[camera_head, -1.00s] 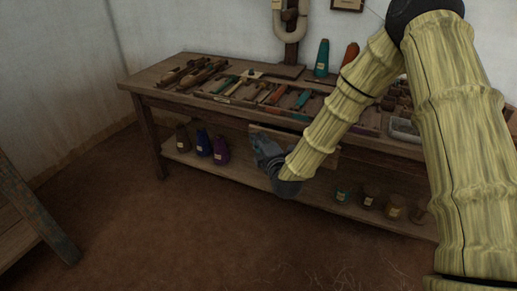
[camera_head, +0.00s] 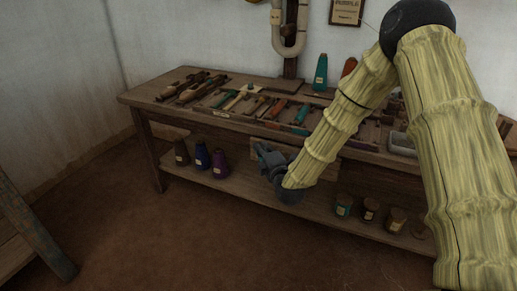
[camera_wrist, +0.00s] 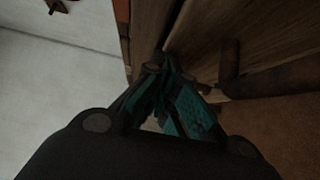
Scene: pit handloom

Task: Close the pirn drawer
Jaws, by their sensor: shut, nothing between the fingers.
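The pirn drawer (camera_head: 328,171) is a plain wooden front under the workbench top, partly hidden behind my arm and gripper in the head view. I cannot tell exactly how far it stands out. My gripper (camera_head: 259,149) is shut and empty, at the drawer front's left part, below the bench edge. In the wrist view my gripper's teal-padded fingertips (camera_wrist: 163,66) come together close against brown wooden boards. A dark upright piece (camera_wrist: 229,64) stands on the wood to their right. Whether the fingertips touch the wood is unclear.
The workbench (camera_head: 163,93) carries several tools and pirns. Its lower shelf (camera_head: 245,189) holds several dark bottles (camera_head: 202,157) on the left and jars (camera_head: 343,205) on the right. A wooden frame (camera_head: 35,225) stands at the left. The floor in front is clear.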

